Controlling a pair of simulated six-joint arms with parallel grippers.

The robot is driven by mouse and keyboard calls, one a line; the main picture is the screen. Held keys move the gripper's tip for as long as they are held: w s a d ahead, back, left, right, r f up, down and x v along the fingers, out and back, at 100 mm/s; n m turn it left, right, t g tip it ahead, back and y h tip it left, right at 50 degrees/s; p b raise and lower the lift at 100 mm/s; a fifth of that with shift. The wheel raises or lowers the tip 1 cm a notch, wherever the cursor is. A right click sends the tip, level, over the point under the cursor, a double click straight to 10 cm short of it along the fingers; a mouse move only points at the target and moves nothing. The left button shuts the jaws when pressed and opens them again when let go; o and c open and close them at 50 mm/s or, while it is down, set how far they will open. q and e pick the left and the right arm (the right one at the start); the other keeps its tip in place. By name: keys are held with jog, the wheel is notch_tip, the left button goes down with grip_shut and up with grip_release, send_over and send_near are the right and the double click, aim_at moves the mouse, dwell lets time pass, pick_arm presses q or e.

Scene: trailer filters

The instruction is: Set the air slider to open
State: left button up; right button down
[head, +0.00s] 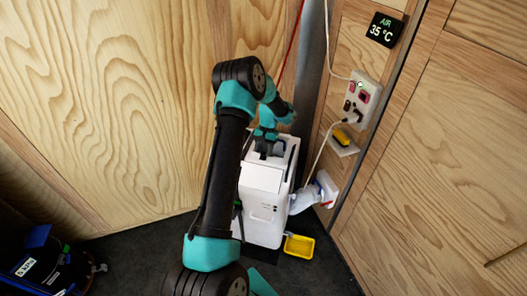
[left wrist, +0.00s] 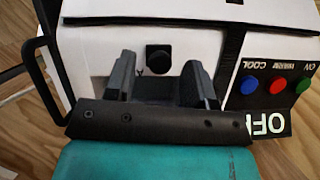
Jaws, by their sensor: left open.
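A white box-shaped unit (head: 263,205) stands on the dark floor in the corner. My left gripper (head: 266,148) is over its top in the head view. In the left wrist view my left gripper (left wrist: 160,80) is open, with its two dark fingers apart. A black knob (left wrist: 158,57) on the white unit shows between the fingertips. I cannot tell whether the fingers touch it. No label names this knob as the air slider. My right gripper is not in view.
Red, blue and green buttons (left wrist: 276,88) sit on the unit's panel beside an OFF sign (left wrist: 268,123). A white hose (head: 303,199) runs to a wall fitting (head: 327,190). A yellow tray (head: 299,246) lies on the floor.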

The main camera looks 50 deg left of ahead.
pick_arm(q)
jog(key=shift+s+d+f, duration=0.1)
jog(key=shift+s+f, duration=0.05)
jog(key=shift+f, duration=0.2)
jog(key=shift+c, duration=0.3)
grip_shut()
